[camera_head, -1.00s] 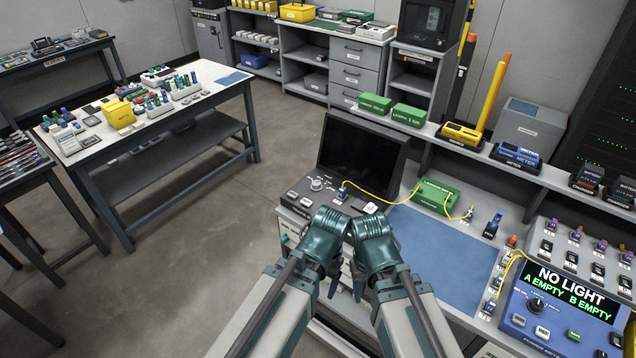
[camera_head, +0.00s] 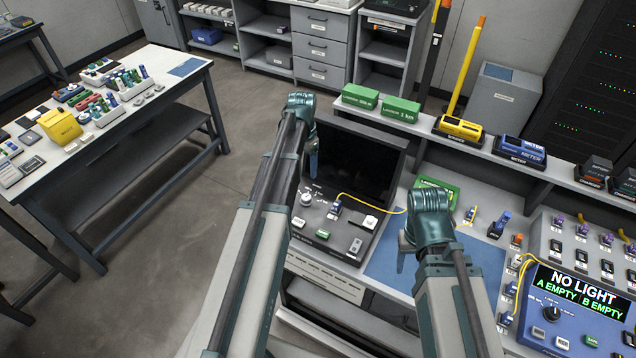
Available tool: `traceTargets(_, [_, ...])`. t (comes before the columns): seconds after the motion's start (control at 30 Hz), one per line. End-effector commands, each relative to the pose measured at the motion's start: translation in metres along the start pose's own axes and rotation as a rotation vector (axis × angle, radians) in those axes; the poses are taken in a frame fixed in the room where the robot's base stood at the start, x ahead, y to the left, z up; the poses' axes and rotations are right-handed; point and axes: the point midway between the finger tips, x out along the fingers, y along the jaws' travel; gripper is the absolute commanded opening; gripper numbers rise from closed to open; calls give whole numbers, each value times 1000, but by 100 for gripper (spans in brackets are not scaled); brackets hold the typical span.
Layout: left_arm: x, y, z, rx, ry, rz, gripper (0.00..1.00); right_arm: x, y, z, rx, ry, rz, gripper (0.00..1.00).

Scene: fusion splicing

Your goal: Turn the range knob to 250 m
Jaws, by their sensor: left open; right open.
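The device with the dark screen (camera_head: 356,160) stands on the bench in the middle of the view. A pale round knob (camera_head: 306,199) sits at the left of its front panel, with small markings around it that are too small to read. My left gripper (camera_head: 313,168) hangs fingers down above and behind the knob, apart from it, in front of the screen's left edge. It is open and empty. My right gripper (camera_head: 402,255) is over the left part of the blue mat (camera_head: 386,268), open and empty. The arm hides part of the mat.
A yellow fiber (camera_head: 375,206) runs from the device's panel toward a green box (camera_head: 438,186). A blue meter (camera_head: 567,305) reading NO LIGHT, with its own black knob, stands at right. A shelf with green boxes (camera_head: 360,96) borders the back.

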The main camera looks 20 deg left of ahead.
Motion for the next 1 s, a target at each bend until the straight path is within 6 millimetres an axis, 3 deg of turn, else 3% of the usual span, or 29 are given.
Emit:
traceTargets(0.43, [17,0,0,0,1,0,74,17,-2,-1,1,0,0,57])
traceTargets(1.0, [93,0,0,0,0,0,74,92,-9,-6,2,0,0,57])
